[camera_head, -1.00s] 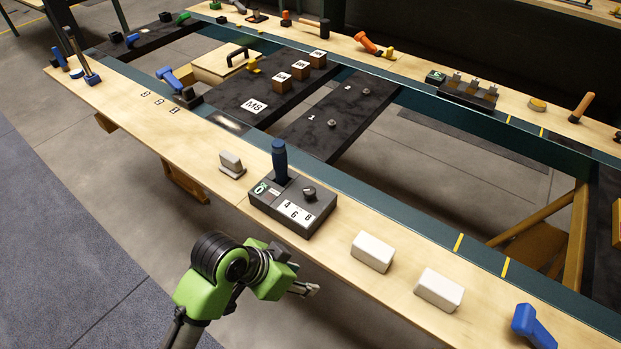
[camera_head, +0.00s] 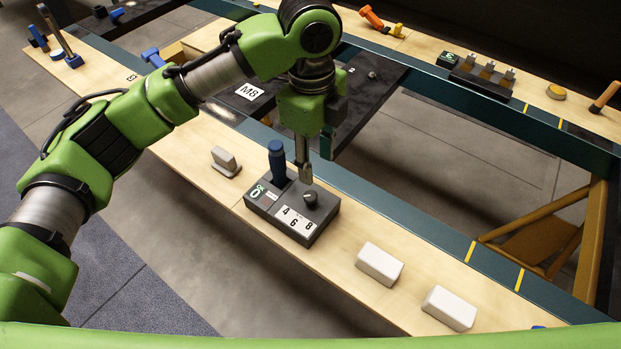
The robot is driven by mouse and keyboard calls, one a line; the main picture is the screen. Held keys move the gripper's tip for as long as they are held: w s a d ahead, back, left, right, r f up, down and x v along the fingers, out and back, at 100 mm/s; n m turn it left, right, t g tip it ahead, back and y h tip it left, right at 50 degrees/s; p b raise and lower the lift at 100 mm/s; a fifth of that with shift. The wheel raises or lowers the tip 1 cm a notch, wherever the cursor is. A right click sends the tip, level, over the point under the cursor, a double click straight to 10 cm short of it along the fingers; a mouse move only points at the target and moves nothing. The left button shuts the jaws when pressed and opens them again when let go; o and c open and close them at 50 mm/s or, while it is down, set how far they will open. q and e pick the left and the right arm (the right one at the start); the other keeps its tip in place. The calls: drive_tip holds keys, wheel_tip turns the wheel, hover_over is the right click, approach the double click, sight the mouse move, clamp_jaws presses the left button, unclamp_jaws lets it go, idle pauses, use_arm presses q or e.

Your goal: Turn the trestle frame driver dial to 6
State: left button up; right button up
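The driver box (camera_head: 270,208) is a dark grey block on the near wooden shelf. A driver with a blue handle (camera_head: 277,158) stands upright in its left part. The dial (camera_head: 310,198) is a small dark round knob on the right part, with a white 4, 6, 8 label (camera_head: 296,219) in front of it. My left gripper (camera_head: 305,180) points down just above the dial, its tips very close to the knob. I cannot tell whether they touch it. The fingers show as one narrow shape, so their opening is unclear. The dial's pointer direction is too small to read. My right gripper is out of view.
Two white blocks (camera_head: 379,264) (camera_head: 448,308) lie right of the box on the shelf. A grey-white piece (camera_head: 225,161) stands to its left. The teal rail (camera_head: 400,220) runs behind the box. Free shelf lies between box and blocks.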

sight(311, 196)
use_arm(q)
drive_tip(key=shift+y, duration=0.3)
drive_tip(key=f, duration=0.4)
drive_tip(key=f+p, duration=0.1)
drive_tip(key=f, duration=0.3)
drive_tip(key=w+a+f, duration=0.1)
drive_tip(key=f, duration=0.3)
drive_tip(key=shift+p, duration=0.3)
clamp_jaws()
